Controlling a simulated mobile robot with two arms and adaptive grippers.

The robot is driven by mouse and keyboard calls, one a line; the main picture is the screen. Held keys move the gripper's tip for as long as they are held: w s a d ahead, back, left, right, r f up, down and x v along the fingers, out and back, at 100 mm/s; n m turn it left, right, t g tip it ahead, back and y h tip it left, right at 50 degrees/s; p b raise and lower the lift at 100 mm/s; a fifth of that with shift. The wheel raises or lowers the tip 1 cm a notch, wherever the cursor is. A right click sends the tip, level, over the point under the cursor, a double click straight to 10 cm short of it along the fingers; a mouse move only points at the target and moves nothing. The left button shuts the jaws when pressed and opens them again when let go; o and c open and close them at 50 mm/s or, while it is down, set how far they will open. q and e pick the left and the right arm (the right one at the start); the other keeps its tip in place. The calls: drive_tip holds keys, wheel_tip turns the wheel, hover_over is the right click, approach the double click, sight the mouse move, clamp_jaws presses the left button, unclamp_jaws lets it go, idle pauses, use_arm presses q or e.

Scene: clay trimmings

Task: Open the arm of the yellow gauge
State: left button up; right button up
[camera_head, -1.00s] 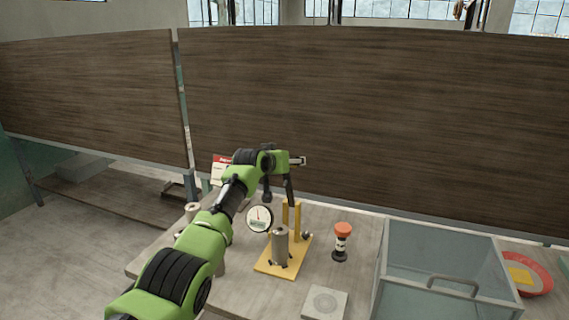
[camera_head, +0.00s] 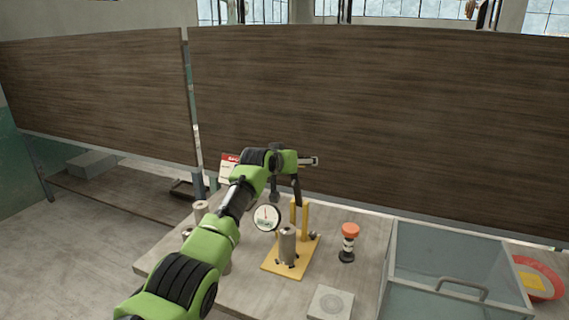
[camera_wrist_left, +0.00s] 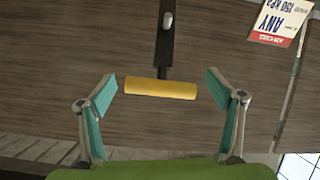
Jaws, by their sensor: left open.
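The yellow gauge stands on the worktable with a yellow base (camera_head: 275,268), yellow posts (camera_head: 305,218) and a round white dial (camera_head: 267,217). A grey cylinder (camera_head: 287,246) stands upright on its base. My left gripper (camera_head: 286,195) is open above and behind the dial, close to the post tops. In the left wrist view, a yellow bar (camera_wrist_left: 160,88) at the end of a dark arm (camera_wrist_left: 165,40) lies between the open fingers (camera_wrist_left: 160,82), with a gap on each side. My arm and gripper hide part of the gauge's top. My right gripper is not seen.
An orange-topped black and white item (camera_head: 348,241) stands right of the gauge. A grey square plate (camera_head: 330,302) lies in front. A clear-walled bin (camera_head: 391,262) and a red dish (camera_head: 553,277) are at right. Grey cylinders stand left, partly behind my arm. A tall brown panel (camera_head: 380,110) rises behind.

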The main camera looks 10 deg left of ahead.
use_arm(q)
drive_tip(key=v, duration=1.1)
drive_tip(key=shift+f, duration=0.1)
